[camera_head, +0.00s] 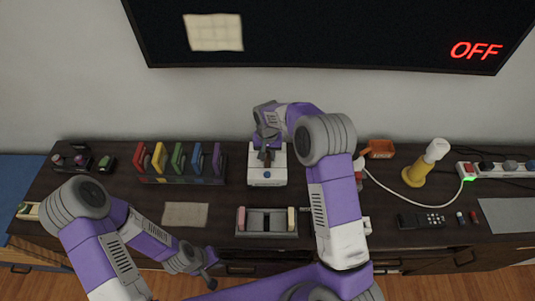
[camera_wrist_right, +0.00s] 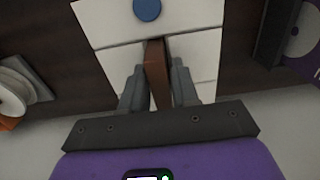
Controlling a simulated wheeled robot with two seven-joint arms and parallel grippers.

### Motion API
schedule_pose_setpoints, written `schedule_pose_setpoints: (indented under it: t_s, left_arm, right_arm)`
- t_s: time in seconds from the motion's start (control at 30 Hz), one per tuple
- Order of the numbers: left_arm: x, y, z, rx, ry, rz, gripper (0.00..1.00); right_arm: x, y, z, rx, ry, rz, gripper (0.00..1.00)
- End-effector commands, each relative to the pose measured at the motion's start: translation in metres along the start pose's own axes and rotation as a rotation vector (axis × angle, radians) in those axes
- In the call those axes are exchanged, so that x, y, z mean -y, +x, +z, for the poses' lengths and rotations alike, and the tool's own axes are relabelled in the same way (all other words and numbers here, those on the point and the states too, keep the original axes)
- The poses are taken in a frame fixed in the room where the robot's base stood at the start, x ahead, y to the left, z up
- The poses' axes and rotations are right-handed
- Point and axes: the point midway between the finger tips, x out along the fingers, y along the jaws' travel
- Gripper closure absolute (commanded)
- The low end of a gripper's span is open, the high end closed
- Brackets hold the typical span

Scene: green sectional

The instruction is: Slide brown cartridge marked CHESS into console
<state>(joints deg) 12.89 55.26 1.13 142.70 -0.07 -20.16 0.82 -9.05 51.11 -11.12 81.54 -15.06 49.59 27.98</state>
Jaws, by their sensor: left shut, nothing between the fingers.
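The console (camera_head: 267,178) is a white box with a blue round button near its front, at the middle of the dark cabinet top. It also shows in the right wrist view (camera_wrist_right: 193,15). My right gripper (camera_head: 266,155) is over the console, fingers pointing down at it. In the right wrist view its fingers (camera_wrist_right: 157,70) are on both sides of the brown cartridge (camera_wrist_right: 157,82) and appear shut on it. The cartridge stands at the console's middle seam; how deep it sits is hidden, and no CHESS marking is readable. My left gripper (camera_head: 210,270) is shut and empty at the cabinet's front edge.
A rack (camera_head: 182,179) of several coloured cartridges stands left of the console. A grey holder (camera_head: 267,222) is in front of it. A yellow-and-white lamp-like object (camera_head: 425,163), a remote (camera_head: 421,220) and a power strip (camera_head: 495,169) are right. A wall screen (camera_head: 340,35) reads OFF.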

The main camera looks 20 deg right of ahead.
Motion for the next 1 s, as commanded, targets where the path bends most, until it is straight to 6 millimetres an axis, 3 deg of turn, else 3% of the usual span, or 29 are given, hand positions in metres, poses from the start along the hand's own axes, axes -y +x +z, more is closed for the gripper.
schedule_pose_setpoints:
  t_s: [0.03,0.13,0.47,0.8,1.0]
  left_arm:
    - [0.000,0.000,0.000,0.000,0.000,0.000,1.00]
    - [0.000,0.000,0.000,0.000,0.000,0.000,1.00]
    - [-0.001,-0.001,0.000,0.000,0.000,0.000,1.00]
    - [-0.004,-0.011,0.000,0.000,0.000,0.000,1.00]
    - [-0.005,-0.013,0.001,0.000,0.000,0.000,1.00]
  right_arm:
    - [0.000,-0.001,0.000,0.000,0.000,0.000,0.62]
    - [0.000,-0.001,0.000,0.000,0.000,0.000,0.47]
    - [0.000,-0.005,0.000,-0.002,0.000,-0.001,0.47]
    - [0.000,-0.058,0.000,-0.002,0.000,-0.001,0.47]
    - [0.000,-0.075,0.000,-0.002,0.000,0.000,0.47]
